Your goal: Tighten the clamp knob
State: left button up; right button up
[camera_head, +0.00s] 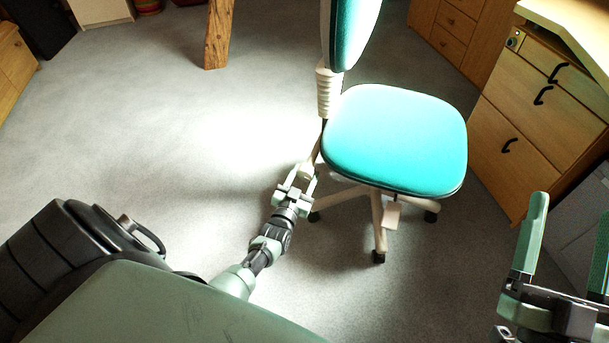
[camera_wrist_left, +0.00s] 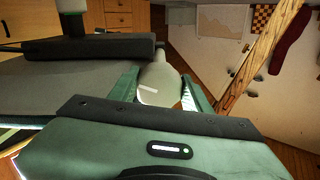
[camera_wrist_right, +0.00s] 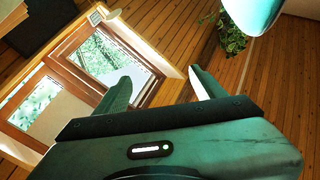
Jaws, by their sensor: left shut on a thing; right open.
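A pale cream knob (camera_wrist_left: 158,88) shows between the fingers of my left gripper (camera_wrist_left: 158,82) in the left wrist view. The fingers are shut on it. In the head view my left gripper (camera_head: 297,183) is low beside the teal office chair (camera_head: 395,140), at the pale part under the left edge of its seat. The knob's far side and its mounting are hidden. My right gripper (camera_head: 568,235) is open at the lower right of the head view. Its fingers are apart and empty in the right wrist view (camera_wrist_right: 160,85).
A timber post (camera_head: 218,35) stands on the grey carpet behind and left of the chair. Wooden drawers (camera_head: 540,100) stand at the right. The chair's wheeled legs (camera_head: 379,225) spread under the seat. The carpet at the left is clear.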

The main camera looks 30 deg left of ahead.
pick_arm(q)
jog(key=o, duration=1.4)
jog(key=shift+c, duration=0.2)
jog(key=shift+s, duration=0.1)
jog(key=p+v, duration=0.1)
jog(key=v, duration=0.2)
jog(key=shift+s+d+p, duration=0.1)
jog(key=shift+s+p, duration=0.2)
jog(key=shift+s, duration=0.05)
jog(key=p+v, duration=0.1)
jog(key=v, duration=0.3)
pick_arm(e)
notch_tip(320, 180, down, 11)
jog(key=w+g+h, duration=0.2)
jog(key=g, duration=0.4)
jog(key=shift+w+d+f+g+h, duration=0.2)
jog(key=shift+d+g+h, duration=0.1)
jog(key=shift+d+g, duration=0.15)
